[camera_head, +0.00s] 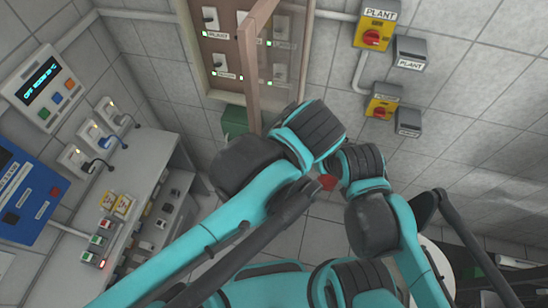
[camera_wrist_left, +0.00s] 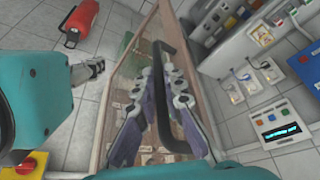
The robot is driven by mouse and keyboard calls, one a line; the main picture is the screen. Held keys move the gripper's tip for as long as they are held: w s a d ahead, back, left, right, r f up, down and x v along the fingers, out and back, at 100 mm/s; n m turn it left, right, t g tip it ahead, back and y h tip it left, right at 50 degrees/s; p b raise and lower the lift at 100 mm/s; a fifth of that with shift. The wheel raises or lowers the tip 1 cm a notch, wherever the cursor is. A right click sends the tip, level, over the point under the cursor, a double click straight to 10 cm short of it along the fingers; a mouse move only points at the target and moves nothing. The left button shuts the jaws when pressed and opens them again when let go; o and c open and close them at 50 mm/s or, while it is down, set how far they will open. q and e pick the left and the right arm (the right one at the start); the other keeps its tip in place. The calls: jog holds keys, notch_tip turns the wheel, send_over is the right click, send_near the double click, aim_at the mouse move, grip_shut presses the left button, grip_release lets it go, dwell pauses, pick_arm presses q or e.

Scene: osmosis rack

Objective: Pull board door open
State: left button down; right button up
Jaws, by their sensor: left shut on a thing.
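The board door (camera_head: 250,75) is a brown-framed clear panel. In the head view it stands ajar, angled out from the board (camera_head: 215,88) with its labelled switches. In the left wrist view the door's black bar handle (camera_wrist_left: 158,62) runs between the fingers of my left gripper (camera_wrist_left: 166,75), which is shut on it. In the head view my left arm's wrist covers that gripper and the handle. My right gripper (camera_wrist_left: 88,70) shows at the left of the left wrist view, apart from the door; its finger opening is unclear.
A control panel (camera_head: 45,88) and a bench (camera_head: 150,160) with plugs line the left. A red extinguisher (camera_wrist_left: 78,23) stands near the wall.

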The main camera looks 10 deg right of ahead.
pick_arm(q)
jog(key=c, duration=1.6)
grip_release()
jog(key=shift+w, duration=0.1)
jog(key=v, duration=1.2)
jog(key=shift+w+d, duration=0.1)
